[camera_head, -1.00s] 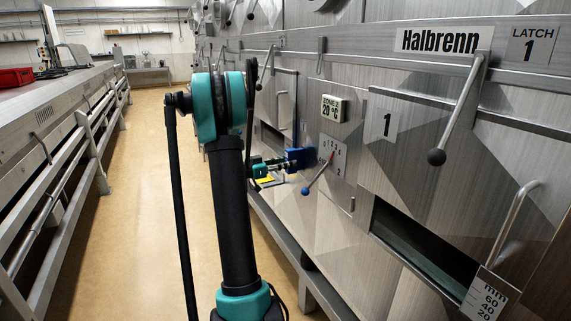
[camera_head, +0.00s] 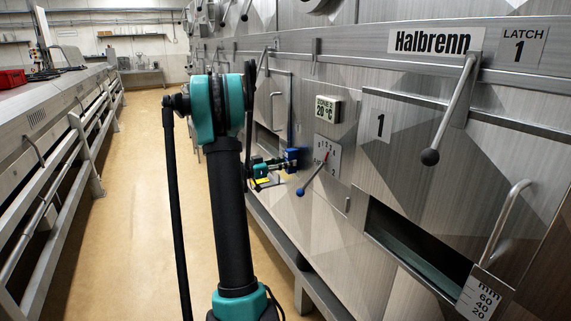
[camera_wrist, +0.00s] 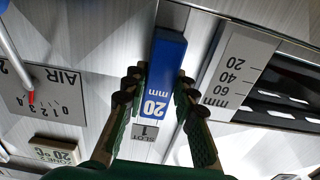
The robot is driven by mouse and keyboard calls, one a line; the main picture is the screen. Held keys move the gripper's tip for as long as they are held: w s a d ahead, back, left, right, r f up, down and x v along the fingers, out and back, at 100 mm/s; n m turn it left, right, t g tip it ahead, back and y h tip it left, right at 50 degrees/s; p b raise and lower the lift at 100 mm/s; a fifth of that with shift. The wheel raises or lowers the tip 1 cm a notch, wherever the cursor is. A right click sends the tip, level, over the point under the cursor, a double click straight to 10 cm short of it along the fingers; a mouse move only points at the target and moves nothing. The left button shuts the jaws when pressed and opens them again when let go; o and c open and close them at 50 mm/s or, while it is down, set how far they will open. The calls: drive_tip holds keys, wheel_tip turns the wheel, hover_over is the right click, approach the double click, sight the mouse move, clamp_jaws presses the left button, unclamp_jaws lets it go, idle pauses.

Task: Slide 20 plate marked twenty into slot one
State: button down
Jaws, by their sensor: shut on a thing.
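The blue plate marked "20 mm" (camera_wrist: 168,70) is upright in front of the steel panel; its number shows upside down in the wrist view. My gripper (camera_wrist: 160,92) is shut on it, with one green finger at each side. The blue plate (camera_head: 292,160) and my gripper (camera_head: 268,167) also show small in the head view, left of the dial. A small "SLOT 1" label (camera_wrist: 145,131) lies just past the plate's lower end in the wrist view. I cannot tell whether the plate sits in the slot; the part behind it is hidden.
The air dial (camera_head: 326,155) with its blue-knobbed lever stands close beside the plate. A millimetre scale (camera_wrist: 236,72) is on its other side. A long ball-ended latch lever (camera_head: 450,110) juts out at right. The aisle floor (camera_head: 140,160) is clear.

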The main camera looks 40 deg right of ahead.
drive_tip(key=shift+s+d, duration=0.1)
drive_tip(key=shift+d, duration=0.35)
drive_tip(key=c, duration=1.1)
unclamp_jaws()
drive_tip(key=shift+c, duration=0.2)
drive_tip(key=v, duration=1.2)
drive_tip(key=shift+f, duration=0.1)
